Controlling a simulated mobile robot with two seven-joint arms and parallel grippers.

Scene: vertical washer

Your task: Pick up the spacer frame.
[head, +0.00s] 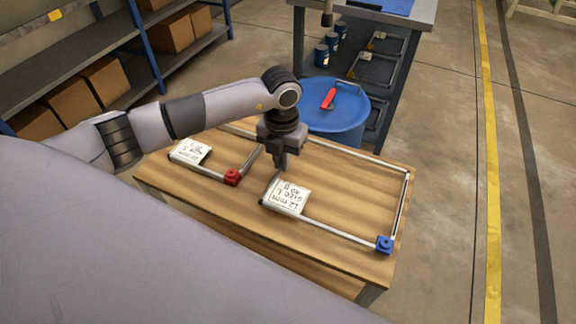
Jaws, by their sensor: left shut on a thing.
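A large thin metal spacer frame with a blue corner piece (384,244) lies over the right part of the wooden table (330,262). A white label (286,195) marked 12 mm, size L is at its near left corner. A smaller frame with a red corner piece (232,177) and its own white label (190,152) lies to the left. My left gripper (284,170) points down just behind the large frame's label and is shut on that frame's left side. The fingers partly hide the grip point. My right gripper is not in view.
A blue drum (335,118) with a red-handled tool (328,98) on top stands behind the table. Shelves with cardboard boxes (105,82) stand at the left. The floor at right is clear.

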